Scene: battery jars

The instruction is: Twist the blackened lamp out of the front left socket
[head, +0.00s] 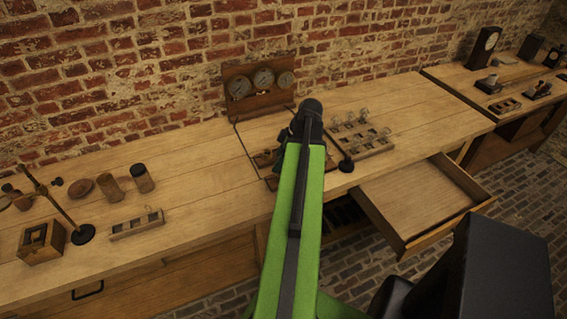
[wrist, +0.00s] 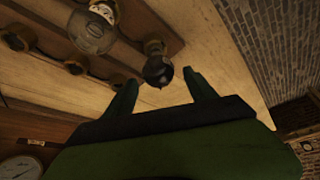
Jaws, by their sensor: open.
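The blackened lamp (wrist: 158,71) shows in the wrist view as a dark bulb in a brass-coloured socket (wrist: 153,47) on a wooden lamp board (wrist: 135,25). My gripper (wrist: 159,78) is open. Its two fingertips lie to either side of the lamp in that view, with visible gaps; I cannot tell the depth between them. In the head view the lamp board (head: 375,152) stands right of my arm, and a small dark shape (head: 346,165) at its front left looks like the lamp. My fingers are hidden there behind my arm.
A clear lamp (wrist: 92,30) stands close to the blackened one, and empty sockets (wrist: 75,67) are nearby. A gauge panel (head: 259,84) stands behind on the bench. An open drawer (head: 420,200) juts out below the board. A small rack (head: 137,225) lies on the left bench.

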